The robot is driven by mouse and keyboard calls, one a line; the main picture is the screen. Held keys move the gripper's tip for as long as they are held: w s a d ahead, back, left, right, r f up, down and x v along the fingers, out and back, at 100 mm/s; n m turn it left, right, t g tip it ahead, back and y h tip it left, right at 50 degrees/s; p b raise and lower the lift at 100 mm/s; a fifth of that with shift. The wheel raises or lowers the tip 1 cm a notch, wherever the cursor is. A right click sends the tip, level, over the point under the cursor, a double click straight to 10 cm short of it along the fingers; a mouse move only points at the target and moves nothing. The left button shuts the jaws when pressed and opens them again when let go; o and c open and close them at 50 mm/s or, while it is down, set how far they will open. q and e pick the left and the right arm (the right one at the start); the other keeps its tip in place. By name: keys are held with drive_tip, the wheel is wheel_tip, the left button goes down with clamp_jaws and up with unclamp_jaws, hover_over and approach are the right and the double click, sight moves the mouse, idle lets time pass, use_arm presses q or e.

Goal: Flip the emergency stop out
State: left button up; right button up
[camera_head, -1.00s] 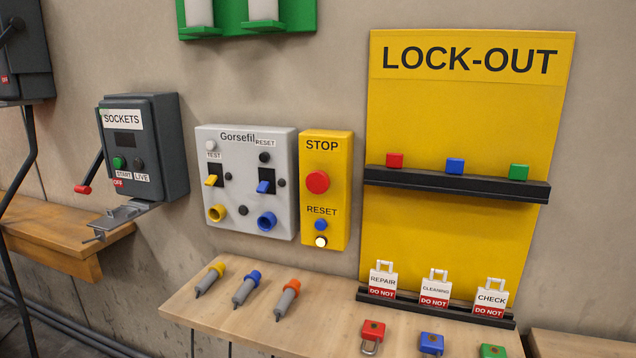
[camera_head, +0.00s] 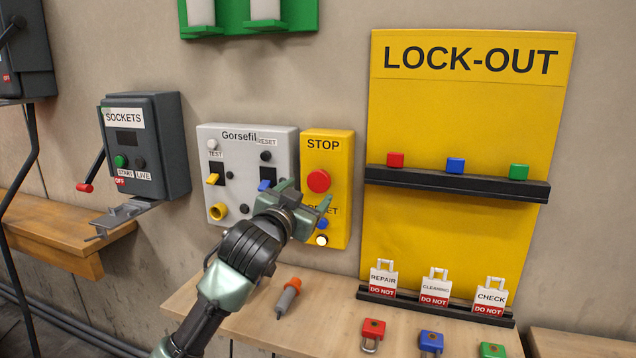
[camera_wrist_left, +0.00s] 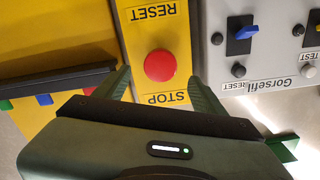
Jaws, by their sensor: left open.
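The emergency stop is a round red button (camera_head: 318,181) on a yellow box (camera_head: 341,218) marked STOP and RESET, fixed to the wall. A blue button (camera_head: 322,224) and a lit white button (camera_head: 321,240) sit below it. My left gripper (camera_head: 307,194) is in front of the box, its jaws open and empty, partly covering the RESET label. In the left wrist view the red button (camera_wrist_left: 160,66) shows upside down, ahead of and between the two open fingers (camera_wrist_left: 160,85). I cannot tell whether the fingers touch it. My right gripper is not in view.
The grey Gorsefil panel (camera_head: 284,147) with switches is left of the box, partly behind my left arm. The yellow LOCK-OUT board (camera_head: 460,120) is to the right. A wooden shelf (camera_head: 330,315) below holds an orange-topped plug (camera_head: 288,297) and padlocks (camera_head: 372,334).

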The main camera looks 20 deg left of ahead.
sight(318, 182)
use_arm(q)
drive_tip(key=shift+w+d+r+p, duration=0.1)
drive_tip(key=shift+w+p, duration=0.35)
drive_tip(key=shift+w, duration=1.5)
drive_tip(key=shift+w+d+p, duration=0.1)
drive_tip(key=shift+w+p, duration=0.35)
drive_tip(key=shift+w, duration=1.45)
drive_tip(key=shift+a, duration=0.1)
